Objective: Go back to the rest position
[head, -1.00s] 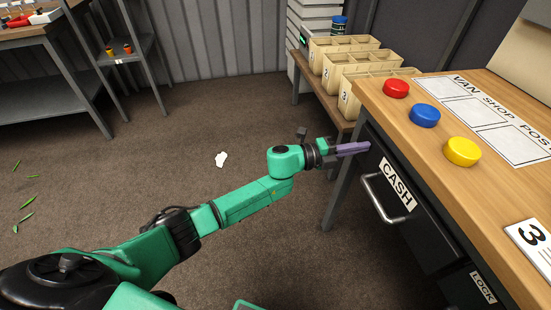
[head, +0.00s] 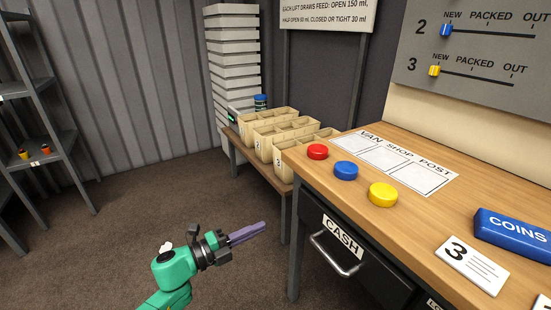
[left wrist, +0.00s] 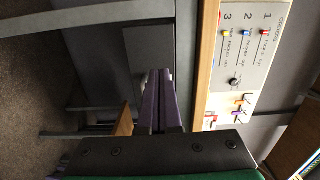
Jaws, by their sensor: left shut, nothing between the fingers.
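My left gripper (head: 247,233) shows low in the middle of the head view, its purple fingers together and empty. It is in the air to the left of the workbench (head: 415,225), apart from the drawer marked CASH (head: 350,265) and its handle. In the left wrist view the purple fingers (left wrist: 160,95) are also closed on nothing, with the bench edge beside them.
Red (head: 317,152), blue (head: 346,170) and yellow (head: 383,194) buttons sit on the bench by a VAN SHOP POST sheet (head: 395,165). Wooden crates (head: 283,135) stand on a low table behind. A blue COINS box (head: 512,232) lies at right. Floor at left (head: 130,230) is clear.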

